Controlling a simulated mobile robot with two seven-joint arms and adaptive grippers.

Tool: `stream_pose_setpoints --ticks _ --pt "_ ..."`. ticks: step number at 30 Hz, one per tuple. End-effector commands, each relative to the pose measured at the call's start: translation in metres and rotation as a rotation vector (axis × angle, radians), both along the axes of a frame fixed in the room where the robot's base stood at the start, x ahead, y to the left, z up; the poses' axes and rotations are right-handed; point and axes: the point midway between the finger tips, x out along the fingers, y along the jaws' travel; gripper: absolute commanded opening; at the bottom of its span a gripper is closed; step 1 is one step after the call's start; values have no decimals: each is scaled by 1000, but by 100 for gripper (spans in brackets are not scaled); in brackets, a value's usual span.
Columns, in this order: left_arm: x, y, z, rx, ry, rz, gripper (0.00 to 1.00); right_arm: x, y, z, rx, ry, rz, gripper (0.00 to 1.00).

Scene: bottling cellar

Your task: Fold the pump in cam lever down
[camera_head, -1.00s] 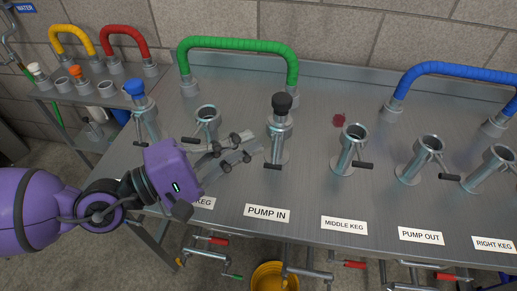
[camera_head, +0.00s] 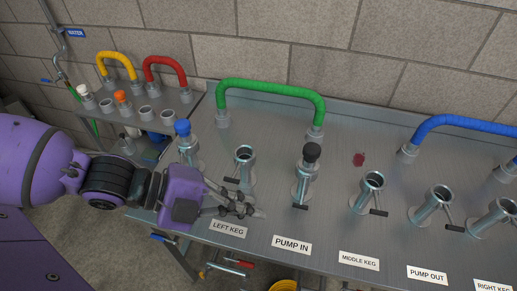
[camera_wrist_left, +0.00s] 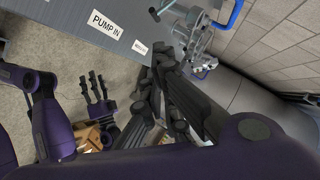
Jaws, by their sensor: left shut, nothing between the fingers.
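My left gripper (camera_head: 258,211) is shut and empty over the table's front part, near the LEFT KEG label. It is left of the lever and apart from it. In the left wrist view, my gripper's dark fingers (camera_wrist_left: 166,82) fill the middle and the lever does not show clearly. Dark fingers (camera_wrist_left: 98,88) at left may be my right gripper.
The left keg port (camera_head: 243,167) stands open behind my left gripper, and a blue-capped port (camera_head: 186,145) is further left. The middle keg port (camera_head: 369,190) stands to the right. A green hose (camera_head: 270,88) arches behind.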

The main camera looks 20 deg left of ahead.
Motion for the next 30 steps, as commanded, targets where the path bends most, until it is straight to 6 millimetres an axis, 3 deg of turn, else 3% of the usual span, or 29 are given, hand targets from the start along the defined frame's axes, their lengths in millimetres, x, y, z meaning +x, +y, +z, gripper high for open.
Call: stream_pose_setpoints --ticks 3,6,24,30 --pt "3 -5 9 -103 159 102 0 -2 0 -1 0 0 0 47" --pt "4 -6 11 -128 196 122 0 -2 0 0 -1 -3 0 47" --pt "11 -26 -3 -129 206 128 0 -4 -1 -4 -3 5 4 47" --pt "17 -43 -6 -132 199 124 0 8 -1 12 -1 -23 1 47"
